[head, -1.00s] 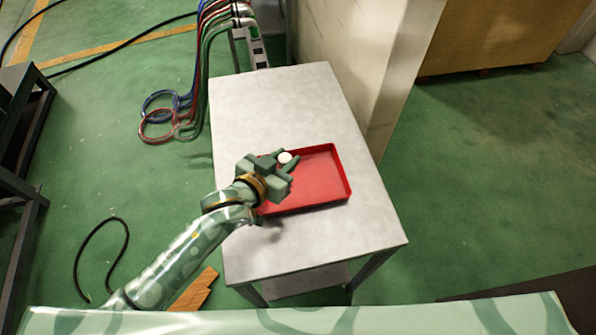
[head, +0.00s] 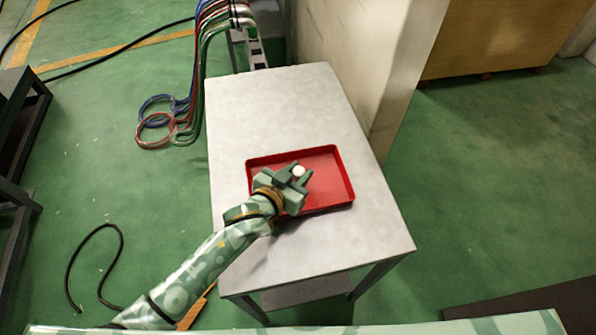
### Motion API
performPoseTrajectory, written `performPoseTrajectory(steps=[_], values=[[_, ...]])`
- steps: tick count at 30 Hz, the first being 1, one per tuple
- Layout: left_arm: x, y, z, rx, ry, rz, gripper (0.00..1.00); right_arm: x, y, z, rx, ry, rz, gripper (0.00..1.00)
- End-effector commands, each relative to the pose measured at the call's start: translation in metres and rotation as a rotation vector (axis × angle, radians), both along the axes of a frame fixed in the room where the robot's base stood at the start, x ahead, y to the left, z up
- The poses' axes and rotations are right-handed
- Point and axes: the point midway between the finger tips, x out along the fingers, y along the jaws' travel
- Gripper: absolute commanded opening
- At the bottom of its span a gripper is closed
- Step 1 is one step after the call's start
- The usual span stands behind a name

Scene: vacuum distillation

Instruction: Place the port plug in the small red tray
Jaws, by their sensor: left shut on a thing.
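The port plug (head: 299,171) shows as a small white round piece between the fingertips of my left gripper (head: 301,174). The gripper is shut on it. The small red tray (head: 334,176) lies on the grey table, and the gripper and plug are over its middle as I see it from above. My gripper and wrist hide the tray's front left part. I cannot tell how high the plug is above the tray floor. The visible tray floor is empty. My right gripper is not in view.
The grey table (head: 262,110) is bare around the tray. A pale wall or pillar (head: 345,50) stands close behind its right side. Coiled blue and red hoses (head: 155,120) hang left of the table. A black cable (head: 95,260) lies on the green floor.

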Motion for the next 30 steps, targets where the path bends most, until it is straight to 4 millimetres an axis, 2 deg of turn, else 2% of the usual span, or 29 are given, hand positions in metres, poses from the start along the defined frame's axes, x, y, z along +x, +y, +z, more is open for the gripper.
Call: performPoseTrajectory(steps=[1, 2, 3, 4, 14, 17, 24, 30], values=[[0.000, 0.000, -0.002, 0.000, 0.001, 0.000, 0.06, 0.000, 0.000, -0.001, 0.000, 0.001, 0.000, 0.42], [0.000, 0.000, -0.002, -0.001, 0.001, 0.000, 0.36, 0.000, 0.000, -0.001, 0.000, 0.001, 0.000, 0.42], [0.000, 0.000, -0.001, 0.000, 0.000, 0.000, 0.47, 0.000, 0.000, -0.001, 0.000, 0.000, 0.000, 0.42], [0.000, 0.000, -0.001, 0.000, 0.000, 0.000, 0.49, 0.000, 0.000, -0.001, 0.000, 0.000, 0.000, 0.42], [0.000, 0.000, 0.004, 0.002, -0.001, 0.000, 0.49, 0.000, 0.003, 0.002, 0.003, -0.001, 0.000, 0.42], [-0.012, 0.008, 0.009, 0.002, 0.001, 0.001, 0.49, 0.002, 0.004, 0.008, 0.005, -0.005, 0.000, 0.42], [-0.057, 0.038, 0.030, 0.002, 0.000, 0.001, 0.49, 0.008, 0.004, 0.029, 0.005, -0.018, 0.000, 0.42], [-0.085, 0.057, 0.040, 0.001, 0.001, 0.001, 0.49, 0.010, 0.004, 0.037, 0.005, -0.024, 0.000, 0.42]])
